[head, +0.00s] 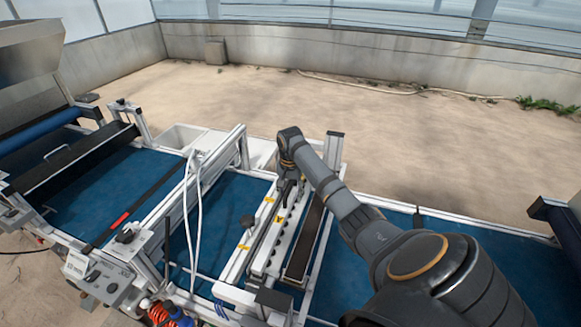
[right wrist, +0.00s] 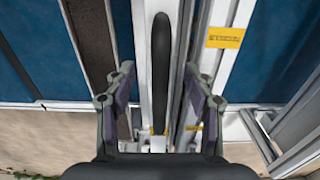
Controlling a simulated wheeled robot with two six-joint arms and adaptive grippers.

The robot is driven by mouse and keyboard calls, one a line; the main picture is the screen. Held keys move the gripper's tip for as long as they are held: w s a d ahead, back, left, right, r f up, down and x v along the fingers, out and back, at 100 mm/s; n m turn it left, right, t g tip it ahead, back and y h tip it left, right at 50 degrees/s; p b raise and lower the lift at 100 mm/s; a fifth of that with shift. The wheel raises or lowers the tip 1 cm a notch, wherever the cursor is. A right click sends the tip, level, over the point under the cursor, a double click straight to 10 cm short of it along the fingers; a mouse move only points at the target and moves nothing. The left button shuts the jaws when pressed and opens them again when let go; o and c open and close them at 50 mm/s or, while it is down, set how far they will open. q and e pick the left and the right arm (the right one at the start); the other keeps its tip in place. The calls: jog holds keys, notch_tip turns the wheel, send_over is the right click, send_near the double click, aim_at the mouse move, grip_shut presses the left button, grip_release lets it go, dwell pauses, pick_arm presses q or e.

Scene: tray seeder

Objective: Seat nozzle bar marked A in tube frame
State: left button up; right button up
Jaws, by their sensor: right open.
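My right gripper (head: 287,187) reaches down over the far end of a white bar-like part (head: 262,264) with a row of dark spots, which looks like the nozzle bar. In the right wrist view the jaws (right wrist: 158,82) are open on either side of a long black handle (right wrist: 161,65) above a white bar. I see no contact. My left gripper is out of view.
A dark strip (head: 306,238) runs along the right side of the bar. Blue belt (head: 390,226) spans both sides. A white gantry with hoses (head: 196,215) stands to the left, with a control box (head: 108,275) at front left. Sandy floor lies behind.

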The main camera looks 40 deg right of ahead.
notch_tip(320, 180, up, 10)
jog(key=shift+f, duration=0.1)
dwell(0.4)
